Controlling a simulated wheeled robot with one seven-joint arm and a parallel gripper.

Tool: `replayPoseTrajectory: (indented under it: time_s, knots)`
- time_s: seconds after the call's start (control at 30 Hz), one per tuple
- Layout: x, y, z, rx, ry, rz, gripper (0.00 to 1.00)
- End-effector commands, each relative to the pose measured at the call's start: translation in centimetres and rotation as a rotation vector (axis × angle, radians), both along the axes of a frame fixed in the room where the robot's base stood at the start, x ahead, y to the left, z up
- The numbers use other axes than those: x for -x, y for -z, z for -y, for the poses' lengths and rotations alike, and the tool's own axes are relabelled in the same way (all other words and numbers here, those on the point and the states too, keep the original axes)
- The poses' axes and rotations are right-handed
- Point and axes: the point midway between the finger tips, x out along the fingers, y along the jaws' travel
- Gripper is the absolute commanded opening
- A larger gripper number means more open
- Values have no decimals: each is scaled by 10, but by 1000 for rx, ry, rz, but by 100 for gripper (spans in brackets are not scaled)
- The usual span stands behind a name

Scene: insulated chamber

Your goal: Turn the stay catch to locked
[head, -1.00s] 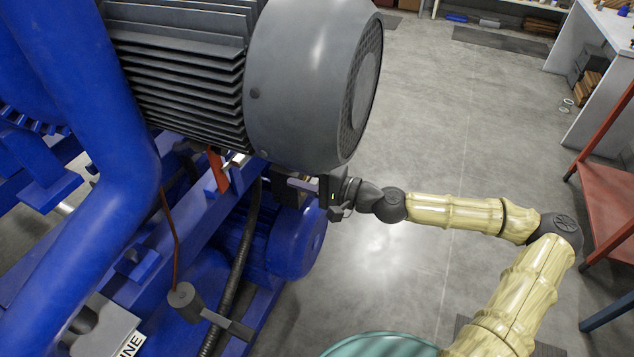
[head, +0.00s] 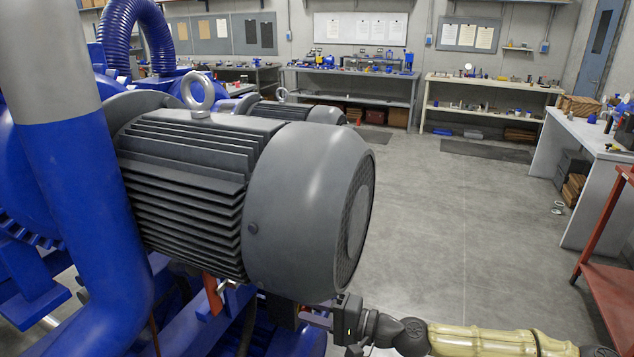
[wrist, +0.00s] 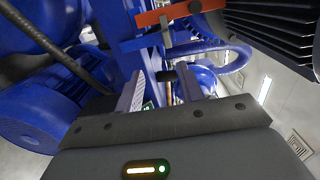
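An orange-red lever-like part (head: 211,292) shows below the grey finned motor, partly hidden by the blue frame. In the wrist view an orange bar (wrist: 178,13) lies at the top, above a blue bar (wrist: 145,43), with a grey upright piece by them. I cannot tell for sure which part is the stay catch or how it is set. My gripper (head: 312,320) is under the motor's right end, pointing left. In the wrist view its two fingers (wrist: 163,88) stand apart, with a small dark part seen in the gap. No hold on anything shows.
The grey motor (head: 305,195) is close above my gripper. A thick blue pipe (head: 85,190) and blue machine frame fill the left. A red stand (head: 610,280) is at the right. The grey floor (head: 460,230) between is clear, with benches along the back wall.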

Motion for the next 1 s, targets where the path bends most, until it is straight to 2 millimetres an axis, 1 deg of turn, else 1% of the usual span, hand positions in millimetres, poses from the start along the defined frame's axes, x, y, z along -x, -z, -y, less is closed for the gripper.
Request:
replayPoseTrajectory:
  time_s: [0.07,0.13,0.23,0.33,0.43,0.5,0.6,0.7,0.77,0.87,1.0]
  knots:
    - [11,10,-12,64,-48,-14,38]
    - [24,25,-23,141,-101,-32,38]
    - [46,50,-34,274,-186,-61,38]
    - [67,74,-35,412,-264,-90,38]
    - [85,93,-29,547,-329,-113,38]
    - [96,103,-20,639,-366,-128,38]
    - [107,112,-4,769,-409,-143,38]
    - [115,114,16,893,-438,-156,38]
    - [118,113,28,965,-449,-160,38]
    - [121,105,50,1078,-454,-167,38]
    - [121,85,79,1223,-440,-168,38]
